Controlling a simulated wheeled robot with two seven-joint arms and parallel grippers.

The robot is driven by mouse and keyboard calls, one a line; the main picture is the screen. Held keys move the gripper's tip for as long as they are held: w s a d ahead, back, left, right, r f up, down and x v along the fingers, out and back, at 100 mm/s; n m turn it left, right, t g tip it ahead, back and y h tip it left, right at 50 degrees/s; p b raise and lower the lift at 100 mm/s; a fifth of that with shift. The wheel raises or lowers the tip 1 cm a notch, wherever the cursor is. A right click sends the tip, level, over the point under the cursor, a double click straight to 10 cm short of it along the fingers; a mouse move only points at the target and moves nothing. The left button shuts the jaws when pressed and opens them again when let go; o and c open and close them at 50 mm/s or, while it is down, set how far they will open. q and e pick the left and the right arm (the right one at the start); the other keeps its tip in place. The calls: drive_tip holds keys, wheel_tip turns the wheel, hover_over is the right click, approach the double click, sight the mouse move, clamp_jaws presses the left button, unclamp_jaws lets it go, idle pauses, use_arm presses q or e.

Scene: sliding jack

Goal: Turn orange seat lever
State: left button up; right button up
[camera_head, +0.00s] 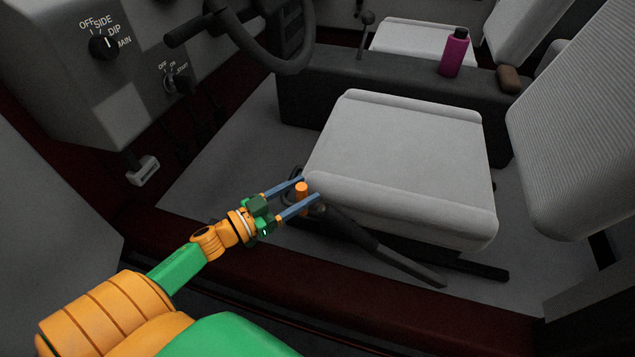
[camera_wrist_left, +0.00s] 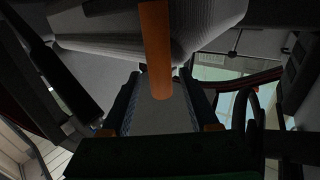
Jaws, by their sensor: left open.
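The orange seat lever (camera_head: 301,190) stands up at the front left corner of the grey seat cushion (camera_head: 405,150). My left gripper (camera_head: 311,188) is open, its two blue fingers on either side of the lever. In the left wrist view the lever (camera_wrist_left: 156,50) hangs as an orange bar in front of the opening between the fingers (camera_wrist_left: 160,90). I cannot tell whether either finger touches it. The lower end of the lever is partly hidden by the nearer finger in the head view. My right gripper does not show.
A black handle (camera_head: 385,255) runs along the near side of the seat, right of my gripper. The dark red door sill (camera_head: 330,290) lies below my arm. A steering wheel (camera_head: 265,55) and dashboard (camera_head: 75,75) are at upper left. A purple bottle (camera_head: 454,54) stands on the console.

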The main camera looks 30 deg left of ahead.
sight(313, 189)
use_arm(q)
drive_tip(key=x, duration=0.3)
drive_tip(key=shift+w+f, duration=0.1)
drive_tip(key=shift+w, duration=0.15)
clamp_jaws()
idle(1.1)
